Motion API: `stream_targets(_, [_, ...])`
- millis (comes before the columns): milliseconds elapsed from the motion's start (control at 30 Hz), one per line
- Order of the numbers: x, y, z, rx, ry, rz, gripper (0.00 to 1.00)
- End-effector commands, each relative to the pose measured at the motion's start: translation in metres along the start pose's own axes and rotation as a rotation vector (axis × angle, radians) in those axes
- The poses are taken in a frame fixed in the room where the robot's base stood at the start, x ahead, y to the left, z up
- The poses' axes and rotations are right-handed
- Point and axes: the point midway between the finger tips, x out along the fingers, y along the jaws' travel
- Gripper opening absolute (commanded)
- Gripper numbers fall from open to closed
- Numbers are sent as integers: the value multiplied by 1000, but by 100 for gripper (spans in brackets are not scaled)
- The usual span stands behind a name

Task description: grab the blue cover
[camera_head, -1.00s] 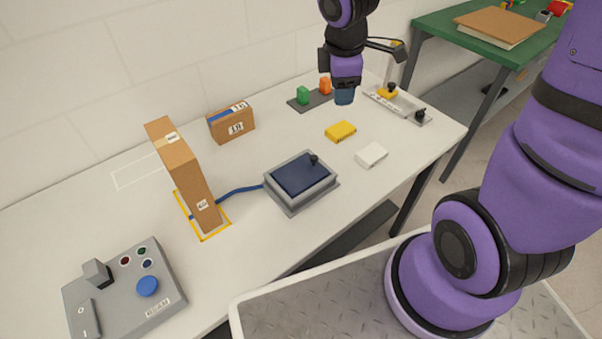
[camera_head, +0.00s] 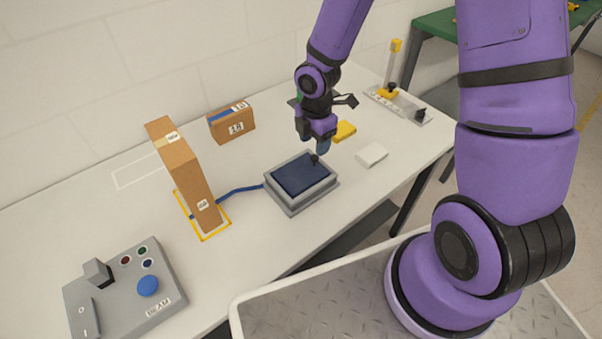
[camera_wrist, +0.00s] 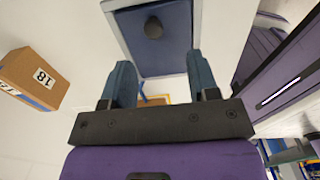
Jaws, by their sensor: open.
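The blue cover (camera_head: 298,176) is a dark blue flat lid with a small black knob (camera_head: 314,158). It sits on a grey box (camera_head: 292,205) near the table's middle. In the wrist view the cover (camera_wrist: 178,50) is at the top centre, with its round knob (camera_wrist: 153,28) standing up from it. My gripper (camera_head: 321,148) is above the far right edge of the cover, close to the knob in the head view. In the wrist view my gripper's two blue-grey fingers (camera_wrist: 159,80) are apart with nothing between them, and the knob lies beyond their tips.
A yellow block (camera_head: 344,131) and a white block (camera_head: 371,154) lie right of the box. A tall cardboard box (camera_head: 187,178) stands to the left, with a blue strap running towards the grey box. A control panel (camera_head: 128,300) is at front left.

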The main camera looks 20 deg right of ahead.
Motion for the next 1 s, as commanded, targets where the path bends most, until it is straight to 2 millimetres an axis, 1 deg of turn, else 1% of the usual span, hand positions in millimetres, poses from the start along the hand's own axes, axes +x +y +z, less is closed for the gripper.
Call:
stream_targets(33, [7,0,0,-1,0,-2,55])
stream_targets(100, [14,0,0,0,0,-2,55])
stream_targets(367, [28,2,2,2,0,0,55])
stream_targets(567, [52,6,8,2,-1,-2,55])
stream_targets(700, [67,7,8,2,-1,-1,55])
stream_targets(833, [73,7,8,2,-1,2,55])
stream_targets(1000, [73,7,8,3,-2,2,55])
